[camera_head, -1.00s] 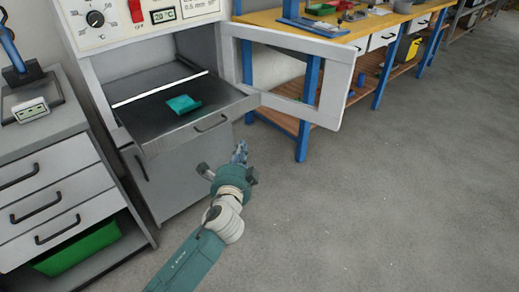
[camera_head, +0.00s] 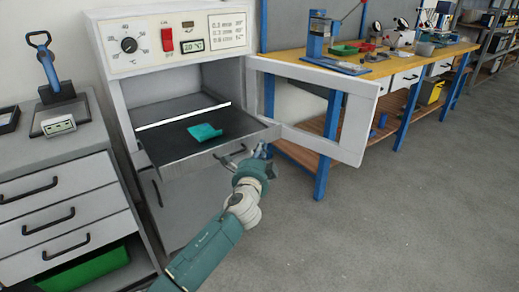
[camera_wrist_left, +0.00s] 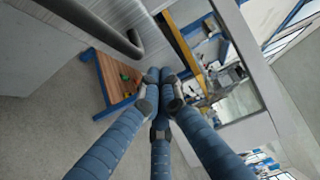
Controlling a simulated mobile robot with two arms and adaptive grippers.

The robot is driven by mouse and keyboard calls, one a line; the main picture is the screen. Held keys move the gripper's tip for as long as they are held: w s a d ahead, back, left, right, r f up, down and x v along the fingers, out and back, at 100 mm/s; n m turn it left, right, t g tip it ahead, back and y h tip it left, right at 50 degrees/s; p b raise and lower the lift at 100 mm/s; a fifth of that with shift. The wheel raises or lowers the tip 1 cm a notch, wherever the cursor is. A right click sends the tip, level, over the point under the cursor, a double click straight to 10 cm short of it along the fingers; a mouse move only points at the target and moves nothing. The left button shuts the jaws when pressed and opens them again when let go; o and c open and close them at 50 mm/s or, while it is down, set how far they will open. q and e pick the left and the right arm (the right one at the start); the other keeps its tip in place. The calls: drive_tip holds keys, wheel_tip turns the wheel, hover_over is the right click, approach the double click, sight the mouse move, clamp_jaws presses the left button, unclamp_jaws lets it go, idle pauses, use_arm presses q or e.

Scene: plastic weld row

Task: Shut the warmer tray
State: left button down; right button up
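The warmer tray (camera_head: 167,147) is dark grey and slides out of the white warmer cabinet (camera_head: 222,60), standing pulled out. A folded teal piece (camera_head: 204,132) lies on it. The tray's bar handle (camera_head: 231,157) is on its front face and also shows at the upper left in the left wrist view (camera_wrist_left: 92,24). My left gripper (camera_head: 258,150) is just right of the handle, at the tray's front right corner; I cannot tell whether it touches. In the left wrist view its fingers (camera_wrist_left: 160,78) meet at the tips, with nothing seen between them. My right gripper is out of view.
The warmer's framed door (camera_head: 352,128) stands swung open to the right, close beyond my left gripper. A yellow-topped workbench (camera_head: 380,66) is behind it. A drawer cabinet (camera_head: 50,175) stands at the left. The grey floor at the right is free.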

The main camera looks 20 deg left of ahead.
use_arm(q)
drive_tip(key=shift+w+a, duration=0.3)
drive_tip(key=shift+a, duration=0.15)
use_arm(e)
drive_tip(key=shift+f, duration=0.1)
